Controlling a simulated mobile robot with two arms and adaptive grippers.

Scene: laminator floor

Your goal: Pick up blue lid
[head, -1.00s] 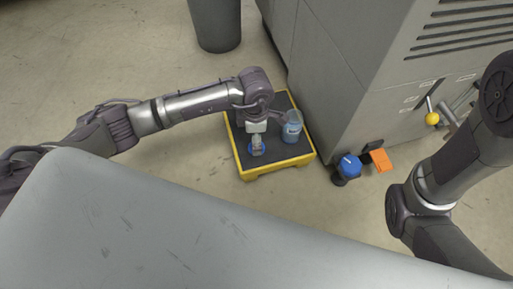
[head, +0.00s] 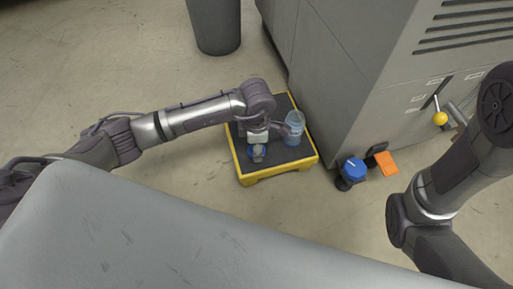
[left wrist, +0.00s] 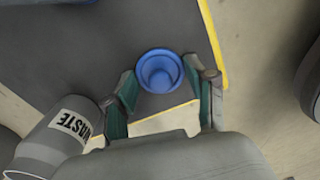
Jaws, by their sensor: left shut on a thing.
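The blue lid (left wrist: 160,66) is round, with a raised ring in its middle, and sits between my left gripper's fingertips in the left wrist view. It shows as a small blue rim in the head view (head: 257,157), partly covered by the hand. My left gripper (head: 258,149) is shut on the lid, over the black top of a yellow-edged platform (head: 279,166). I cannot tell whether the lid touches the platform. A translucent blue bottle (head: 293,129) stands just right of the hand. My right arm is at the right, its gripper out of view.
A grey machine (head: 356,100) stands right of the platform. A blue knob (head: 353,168) and an orange piece (head: 386,163) are near its foot.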

